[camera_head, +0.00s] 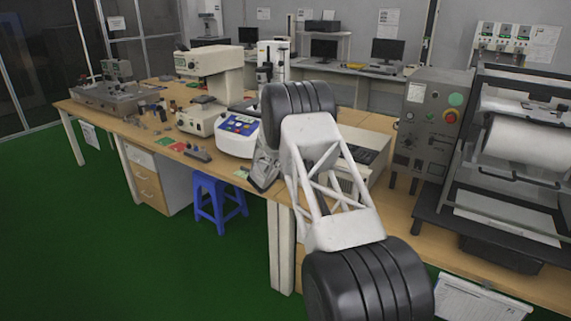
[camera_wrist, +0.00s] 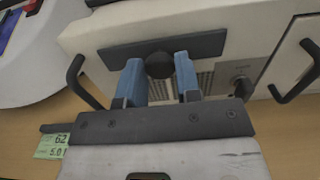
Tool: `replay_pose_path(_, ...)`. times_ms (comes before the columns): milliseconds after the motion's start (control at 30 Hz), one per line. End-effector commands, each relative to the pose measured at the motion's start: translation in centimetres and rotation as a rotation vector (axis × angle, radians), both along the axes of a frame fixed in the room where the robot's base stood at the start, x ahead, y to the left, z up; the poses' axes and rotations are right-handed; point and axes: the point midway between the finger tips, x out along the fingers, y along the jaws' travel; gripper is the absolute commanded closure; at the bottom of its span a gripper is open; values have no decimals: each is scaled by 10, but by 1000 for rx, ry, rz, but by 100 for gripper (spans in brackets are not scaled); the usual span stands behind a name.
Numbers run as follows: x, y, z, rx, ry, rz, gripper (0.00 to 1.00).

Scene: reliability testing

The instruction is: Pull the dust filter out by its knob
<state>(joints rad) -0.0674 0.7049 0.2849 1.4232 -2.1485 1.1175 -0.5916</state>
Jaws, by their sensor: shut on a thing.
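The knob (camera_wrist: 159,66) is dark and round and sits at the middle of a long dark strip, which looks like the front of the dust filter (camera_wrist: 207,46), on a beige instrument box. My gripper (camera_wrist: 158,70) has its two blue fingers on either side of the knob, shut on it. The strip lies against the box face, tilted in the wrist view. In the head view my arm hides the knob and filter; part of the beige box (camera_head: 351,178) shows right of the arm.
Dark handles stand out at the left (camera_wrist: 80,82) and right (camera_wrist: 298,72) of the box face. A small black switch (camera_wrist: 243,88) is right of the grille. A green label (camera_wrist: 52,146) lies on the bench. A white-blue device (camera_head: 238,136) stands left, a blue stool (camera_head: 218,200) below.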

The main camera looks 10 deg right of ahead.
Motion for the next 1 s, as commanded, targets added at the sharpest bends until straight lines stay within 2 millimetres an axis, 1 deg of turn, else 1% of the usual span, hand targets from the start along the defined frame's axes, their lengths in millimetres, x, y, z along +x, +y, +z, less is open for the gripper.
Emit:
replay_pose_path(167,-1,1,0,0,0,0,100)
replay_pose_path(333,-10,11,-1,0,1,2,100)
replay_pose_path(467,-22,23,0,-1,1,2,100)
replay_pose_path(833,-63,65,0,1,1,3,100)
replay_pose_path(1000,-75,74,-1,1,1,0,100)
